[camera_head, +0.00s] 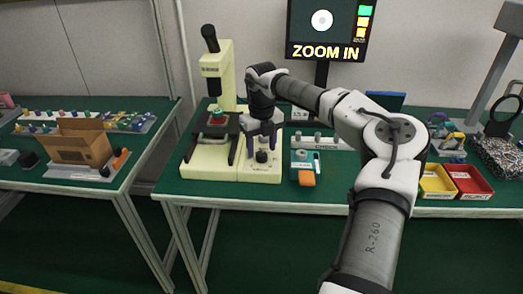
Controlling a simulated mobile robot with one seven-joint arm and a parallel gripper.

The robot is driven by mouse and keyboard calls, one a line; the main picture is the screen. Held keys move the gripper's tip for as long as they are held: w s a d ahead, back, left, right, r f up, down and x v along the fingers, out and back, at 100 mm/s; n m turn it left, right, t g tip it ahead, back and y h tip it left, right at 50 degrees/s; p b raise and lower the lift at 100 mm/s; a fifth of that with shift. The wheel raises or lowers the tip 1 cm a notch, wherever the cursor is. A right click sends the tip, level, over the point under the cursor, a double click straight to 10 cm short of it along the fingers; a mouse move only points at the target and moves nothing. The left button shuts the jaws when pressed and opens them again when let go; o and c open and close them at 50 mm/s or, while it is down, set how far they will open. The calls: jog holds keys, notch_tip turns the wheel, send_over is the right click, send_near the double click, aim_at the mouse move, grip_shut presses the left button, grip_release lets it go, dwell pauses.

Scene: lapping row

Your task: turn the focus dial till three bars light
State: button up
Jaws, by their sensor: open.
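The cream microscope (217,75) stands on the green bench. A dark dial (262,156) sits on the cream control base to the right of its stage. My gripper (262,143) points down over this dial, open, with one finger to each side. I cannot tell whether the fingers touch the dial or are just above it. The monitor (301,32) behind shows a pale disc and the words "ZOOM IN". At its right edge is a column of bars (363,21), green at the top and yellow to orange below, appearing bright.
A teal box (303,157) with an orange block (306,178) stands right of the base. Yellow (437,182) and red (470,181) bins are further right. A cardboard box (82,144) is on the left bench. My arm crosses the bench's right half.

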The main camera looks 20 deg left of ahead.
aim_at(261, 153)
notch_tip(261, 153, up, 12)
dwell(0.3)
jog(key=shift+s+a, duration=0.1)
